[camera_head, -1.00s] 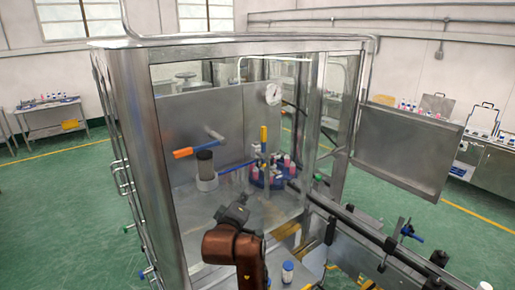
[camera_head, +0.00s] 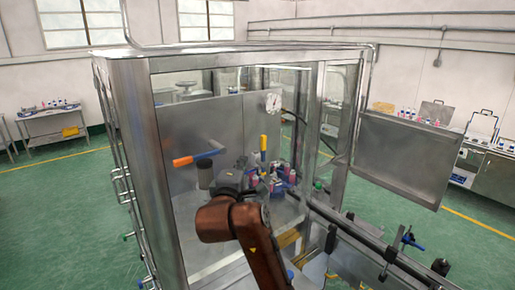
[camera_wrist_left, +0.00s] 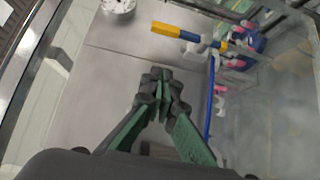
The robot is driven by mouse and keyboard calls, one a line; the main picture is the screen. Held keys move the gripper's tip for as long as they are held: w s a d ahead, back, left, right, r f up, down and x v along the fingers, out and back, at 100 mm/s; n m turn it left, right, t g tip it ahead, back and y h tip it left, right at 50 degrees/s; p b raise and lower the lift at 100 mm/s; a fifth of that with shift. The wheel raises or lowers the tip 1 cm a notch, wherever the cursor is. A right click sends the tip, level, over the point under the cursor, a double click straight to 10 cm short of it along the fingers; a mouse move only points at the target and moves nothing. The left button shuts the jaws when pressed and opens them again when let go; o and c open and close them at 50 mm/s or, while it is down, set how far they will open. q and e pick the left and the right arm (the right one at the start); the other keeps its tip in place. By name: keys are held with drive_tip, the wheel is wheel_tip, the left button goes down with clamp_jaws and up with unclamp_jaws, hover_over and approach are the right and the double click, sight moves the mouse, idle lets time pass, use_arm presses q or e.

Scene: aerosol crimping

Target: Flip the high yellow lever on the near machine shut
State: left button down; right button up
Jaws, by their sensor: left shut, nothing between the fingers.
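The yellow lever (camera_head: 263,143) stands upright inside the near machine, beside the round bottle holder. In the left wrist view the lever (camera_wrist_left: 165,29) is a yellow handle with a blue band, lying across the upper part of the picture. My left gripper (camera_wrist_left: 163,80) is shut and empty. Its fingertips are below the lever in that view, apart from it. In the head view my left gripper (camera_head: 232,180) is inside the machine, left of and lower than the lever; its fingertips are hard to make out. My right gripper is not in view.
Pink bottles (camera_head: 281,172) stand right of my gripper. A gauge (camera_head: 273,102) hangs behind. A steel cabinet frame (camera_head: 135,150) surrounds the space; a conveyor (camera_head: 345,228) runs out right.

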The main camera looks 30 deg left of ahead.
use_arm(q)
drive_tip(key=w+d+p+x, duration=0.1)
drive_tip(key=p+x, duration=0.3)
drive_tip(key=x, duration=0.8)
drive_tip(key=shift+d, duration=0.85)
drive_tip(key=shift+f, duration=0.1)
drive_tip(key=shift+a, duration=0.1)
